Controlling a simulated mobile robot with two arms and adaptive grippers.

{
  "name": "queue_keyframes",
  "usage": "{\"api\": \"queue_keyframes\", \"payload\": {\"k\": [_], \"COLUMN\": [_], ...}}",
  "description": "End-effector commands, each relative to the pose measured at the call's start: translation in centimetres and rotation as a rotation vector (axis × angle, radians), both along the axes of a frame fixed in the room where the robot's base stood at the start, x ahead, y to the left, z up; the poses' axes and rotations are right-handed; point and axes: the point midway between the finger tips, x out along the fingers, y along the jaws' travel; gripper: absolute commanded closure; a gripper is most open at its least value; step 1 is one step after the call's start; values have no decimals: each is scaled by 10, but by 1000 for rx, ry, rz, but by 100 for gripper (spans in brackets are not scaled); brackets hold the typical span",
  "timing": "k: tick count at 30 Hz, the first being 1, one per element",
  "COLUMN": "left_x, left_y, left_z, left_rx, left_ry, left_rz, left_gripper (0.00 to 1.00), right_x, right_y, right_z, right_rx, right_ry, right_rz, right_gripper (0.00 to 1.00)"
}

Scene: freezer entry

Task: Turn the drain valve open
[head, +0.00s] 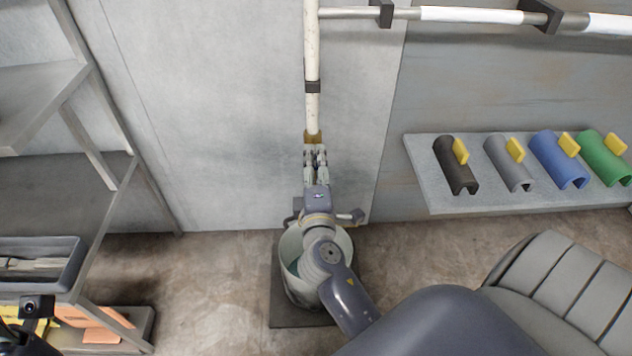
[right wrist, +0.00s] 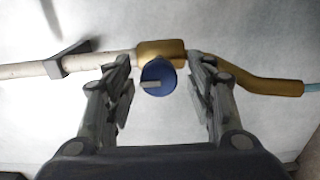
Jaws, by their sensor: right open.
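The drain valve has a brass body (right wrist: 162,50) on a white pipe, with a round blue knob (right wrist: 158,78) facing the right wrist camera. A short pale bar on the knob lies roughly along the pipe. A bent brass spout (right wrist: 250,84) leads off to the right there, ending in pale blue. In the head view the brass body (head: 313,136) shows at the pipe's lower end, and the gripper hides the knob. My right gripper (head: 316,152) is open, its fingers on either side of the knob in the right wrist view (right wrist: 165,90), with gaps visible. My left gripper's fingers are not visible.
A bucket (head: 342,243) stands on a dark mat (head: 283,318) below my right wrist. A ledge (head: 424,165) at right holds several coloured half-pipe covers with yellow tabs. A shelf rack (head: 108,165) stands at left. A padded grey object (head: 560,280) fills the lower right.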

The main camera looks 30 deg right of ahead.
Motion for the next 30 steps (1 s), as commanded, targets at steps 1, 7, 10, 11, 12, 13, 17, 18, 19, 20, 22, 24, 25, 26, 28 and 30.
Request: {"api": "queue_keyframes", "payload": {"k": [1, 7, 10, 11, 12, 13, 17, 18, 19, 20, 22, 24, 25, 26, 28, 30], "left_x": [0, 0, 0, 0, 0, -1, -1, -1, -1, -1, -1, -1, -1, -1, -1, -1], "left_y": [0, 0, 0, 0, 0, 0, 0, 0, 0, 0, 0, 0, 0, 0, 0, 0], "left_z": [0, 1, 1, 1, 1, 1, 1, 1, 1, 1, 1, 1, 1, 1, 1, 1], "left_rx": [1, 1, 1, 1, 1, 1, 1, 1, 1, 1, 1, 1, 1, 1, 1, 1], "left_ry": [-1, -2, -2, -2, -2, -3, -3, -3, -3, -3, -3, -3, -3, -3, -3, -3], "left_rz": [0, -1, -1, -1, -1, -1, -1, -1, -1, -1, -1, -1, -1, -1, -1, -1], "left_gripper": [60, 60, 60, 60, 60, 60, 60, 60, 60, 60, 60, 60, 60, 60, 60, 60], "right_x": [-8, -45, -61, -66, -71, -75, -87, -89, -90, -91, -92, -93, -93, -93, -93, -92], "right_y": [5, 27, 37, 40, 43, 46, 53, 54, 55, 56, 57, 57, 57, 57, 56, 56], "right_z": [-1, -1, -2, -1, -1, -1, 0, 0, 0, 0, 0, 0, 0, 0, 0, 0], "right_rx": [4, 4, 4, 3, 3, 1, 2, 2, 1, 1, 2, 2, 2, 2, 2, 2], "right_ry": [2, 5, 5, 4, 4, 4, 1, 1, 0, 0, 0, 0, -1, 0, -1, -1], "right_rz": [1, 0, 0, -1, 0, 0, 0, -1, -1, -1, -1, -1, -1, -1, -1, -1], "right_gripper": [50, 50, 50, 50, 50, 50, 50, 50, 50, 50, 50, 50, 50, 50, 50, 50]}}
